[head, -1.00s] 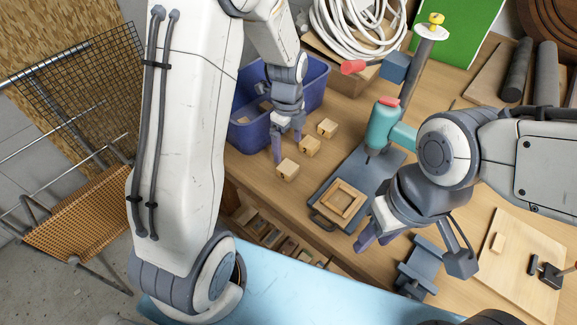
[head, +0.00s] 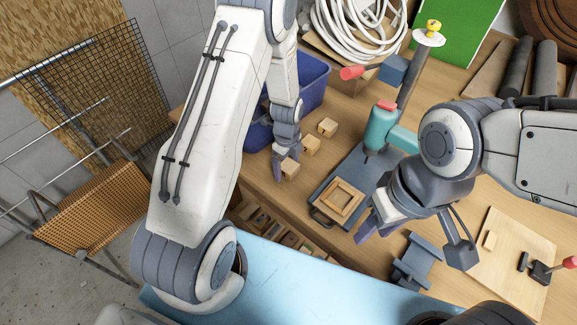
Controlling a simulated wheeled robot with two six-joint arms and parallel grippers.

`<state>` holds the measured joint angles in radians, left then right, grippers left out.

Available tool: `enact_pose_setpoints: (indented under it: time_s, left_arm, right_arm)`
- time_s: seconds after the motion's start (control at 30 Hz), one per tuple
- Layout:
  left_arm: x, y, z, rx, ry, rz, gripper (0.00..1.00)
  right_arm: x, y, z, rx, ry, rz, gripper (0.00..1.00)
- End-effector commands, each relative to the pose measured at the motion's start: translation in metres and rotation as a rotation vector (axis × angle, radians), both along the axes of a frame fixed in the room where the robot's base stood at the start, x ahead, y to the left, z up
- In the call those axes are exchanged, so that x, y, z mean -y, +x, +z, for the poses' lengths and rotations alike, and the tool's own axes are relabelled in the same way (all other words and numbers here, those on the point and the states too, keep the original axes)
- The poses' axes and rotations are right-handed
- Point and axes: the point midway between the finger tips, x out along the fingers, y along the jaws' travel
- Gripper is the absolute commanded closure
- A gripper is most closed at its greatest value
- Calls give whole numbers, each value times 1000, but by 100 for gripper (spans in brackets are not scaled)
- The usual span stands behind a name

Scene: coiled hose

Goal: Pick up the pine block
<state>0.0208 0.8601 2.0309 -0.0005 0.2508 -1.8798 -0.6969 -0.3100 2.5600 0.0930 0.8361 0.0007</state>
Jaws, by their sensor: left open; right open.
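Three small pale wooden blocks stand in a row on the workbench: a far block (head: 327,127), a middle block (head: 311,146) and a near block (head: 290,171). I cannot tell by look which one is the pine block. My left gripper (head: 285,162) is open and low at the near block, with one finger on its left side and the other partly hidden behind it. Whether the fingers touch it is unclear.
A blue bin (head: 312,88) stands behind my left gripper. A drill press (head: 382,130) with a wooden frame (head: 340,200) on its base is to the right. A grey vise (head: 417,262) and a pale board (head: 510,262) lie front right. Coiled white hose (head: 360,30) sits at the back.

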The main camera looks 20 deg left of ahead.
Motion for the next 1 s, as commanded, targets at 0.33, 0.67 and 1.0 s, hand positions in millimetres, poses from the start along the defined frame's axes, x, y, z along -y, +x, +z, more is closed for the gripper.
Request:
enact_pose_setpoints:
  time_s: [0.33, 0.67, 1.0]
  left_arm:
    - [0, 0, 0, 1, 0, 0, 60]
    - [0, 0, 0, 1, 0, 0, 93]
    - [0, 2, 31, 6, 0, 0, 93]
  right_arm:
    - [0, 0, 0, 0, 0, 0, 58]
    - [0, 0, -1, 0, 0, 0, 58]
    - [0, 0, -12, 0, 0, -2, 58]
